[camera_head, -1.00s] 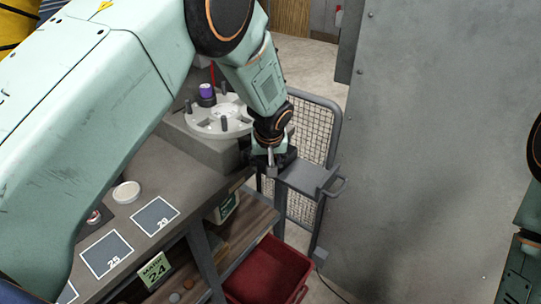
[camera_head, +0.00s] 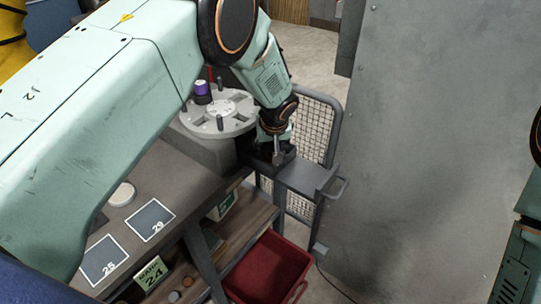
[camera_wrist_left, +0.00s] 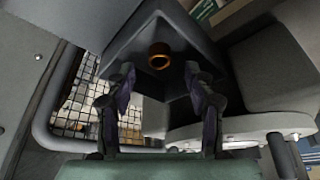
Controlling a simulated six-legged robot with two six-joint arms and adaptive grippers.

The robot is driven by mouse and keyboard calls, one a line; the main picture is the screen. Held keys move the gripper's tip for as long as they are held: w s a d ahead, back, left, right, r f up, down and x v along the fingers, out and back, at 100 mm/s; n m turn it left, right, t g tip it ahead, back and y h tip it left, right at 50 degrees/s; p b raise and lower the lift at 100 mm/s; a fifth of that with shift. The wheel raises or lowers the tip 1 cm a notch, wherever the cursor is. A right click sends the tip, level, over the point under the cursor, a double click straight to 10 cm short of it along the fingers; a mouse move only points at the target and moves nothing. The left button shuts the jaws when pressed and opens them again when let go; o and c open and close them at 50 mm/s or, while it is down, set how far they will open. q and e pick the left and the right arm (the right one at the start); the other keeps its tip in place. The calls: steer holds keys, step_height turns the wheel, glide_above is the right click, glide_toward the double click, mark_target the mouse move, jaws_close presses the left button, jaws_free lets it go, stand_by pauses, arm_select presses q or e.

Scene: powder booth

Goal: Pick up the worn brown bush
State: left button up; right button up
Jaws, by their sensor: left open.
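The worn brown bush (camera_wrist_left: 159,55) shows in the left wrist view as a small copper-brown ring in a dark grey tray (camera_wrist_left: 185,30). It is ahead of the fingertips, about midway between them, with none touching it that I can see. My left gripper (camera_wrist_left: 160,82) is open and empty. In the head view the left gripper (camera_head: 279,152) is at the near end of a grey shelf beside the bench, and the bush is hidden there. At the right edge only part of my right arm shows, without its gripper.
A round grey fixture (camera_head: 218,112) with upright posts and a purple piece (camera_head: 202,88) stands beside my left arm. A wire mesh panel (camera_head: 315,125) is behind the shelf (camera_head: 305,176). A red bin (camera_head: 268,268) is below. A large grey panel (camera_head: 430,130) stands at right.

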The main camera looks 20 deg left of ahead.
mark_target(270, 162)
arm_select(q)
steer(key=x, duration=0.2)
steer(key=shift+a+f, duration=0.1)
steer(key=shift+f, duration=0.2)
steer(key=shift+w+a+f, duration=0.1)
steer(key=shift+w+f, duration=0.25)
steer(key=shift+f, duration=0.05)
steer(key=shift+s+r, duration=0.2)
steer(key=shift+s, duration=0.05)
steer(key=c, duration=0.5)
steer(key=shift+w+f, duration=0.1)
steer(key=shift+f, duration=0.05)
steer(key=c, duration=0.4)
jaws_close()
